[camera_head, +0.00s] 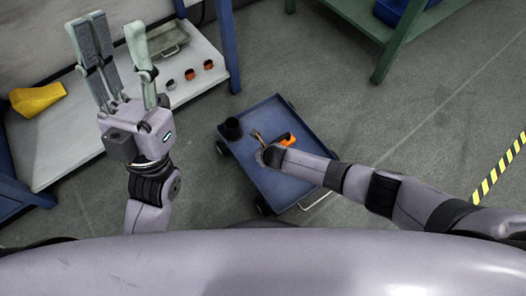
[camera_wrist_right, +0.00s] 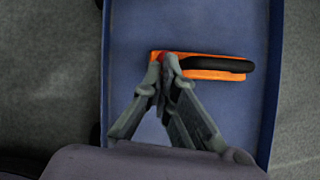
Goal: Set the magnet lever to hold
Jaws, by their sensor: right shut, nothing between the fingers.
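The magnet device is an orange base (camera_wrist_right: 212,74) with a black lever (camera_wrist_right: 222,63) lying along its right part, in the right wrist view. In the head view the orange device (camera_head: 288,140) lies on the blue cart (camera_head: 262,180), partly behind my right arm. My right gripper (camera_wrist_right: 163,62) is shut and empty, its tips at the left end of the base beside a small red spot; contact cannot be told. It shows small in the head view (camera_head: 259,138). My left gripper (camera_head: 111,28) is raised and open, fingers apart, away from the cart. Lever markings are not readable.
A white bench (camera_head: 60,140) at the left holds a yellow piece (camera_head: 38,99), a tray (camera_head: 172,42) and several small orange and dark parts. A green table (camera_head: 395,45) stands at the upper right. Floor around the cart is clear.

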